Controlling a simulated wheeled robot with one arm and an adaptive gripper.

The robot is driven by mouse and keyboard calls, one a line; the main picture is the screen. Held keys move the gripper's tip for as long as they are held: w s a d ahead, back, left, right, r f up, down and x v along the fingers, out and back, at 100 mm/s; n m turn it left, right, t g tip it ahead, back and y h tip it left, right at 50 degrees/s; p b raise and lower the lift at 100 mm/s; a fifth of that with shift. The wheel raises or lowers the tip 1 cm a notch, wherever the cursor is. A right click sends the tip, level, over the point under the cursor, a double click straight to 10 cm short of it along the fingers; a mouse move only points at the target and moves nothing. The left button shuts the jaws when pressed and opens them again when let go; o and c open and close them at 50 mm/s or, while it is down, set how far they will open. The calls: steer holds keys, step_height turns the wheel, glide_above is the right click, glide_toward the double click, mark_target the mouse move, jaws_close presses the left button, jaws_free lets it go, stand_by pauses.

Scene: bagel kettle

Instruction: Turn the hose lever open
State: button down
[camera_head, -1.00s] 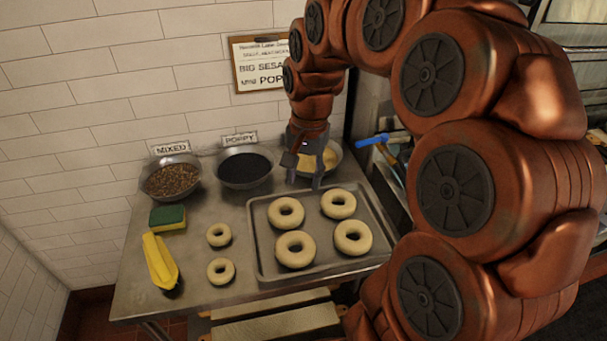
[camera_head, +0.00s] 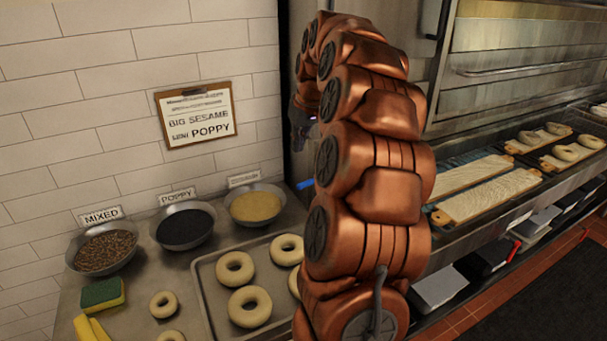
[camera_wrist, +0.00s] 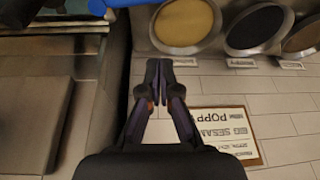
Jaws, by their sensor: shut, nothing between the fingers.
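I cannot make out a hose or a hose lever for certain. A blue piece (camera_head: 305,184) shows beside the steel table's back right, mostly hidden behind my arm; what it belongs to is hidden. A blue shape (camera_wrist: 130,3) also cuts the top edge of the wrist view. My gripper (camera_wrist: 159,68) is shut and empty, its fingers together in front of the tiled wall, apart from the blue shape. In the head view my arm hides most of it.
Bowls of mixed seeds (camera_head: 105,248), poppy (camera_head: 184,227) and sesame (camera_head: 255,205) line the wall under a clipboard sign (camera_head: 196,114). A tray (camera_head: 207,290) of bagels is in front. At right an oven counter (camera_head: 470,235) holds boards and more bagels.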

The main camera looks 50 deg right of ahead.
step_height(320, 180, down, 10)
steer(key=d+p, duration=0.2)
steer(key=p, duration=0.3)
steer(key=shift+s+d+n, duration=0.15)
steer(key=shift+s+n, duration=0.15)
steer(key=shift+s, duration=0.05)
steer(key=shift+r, duration=0.1)
stand_by(0.4)
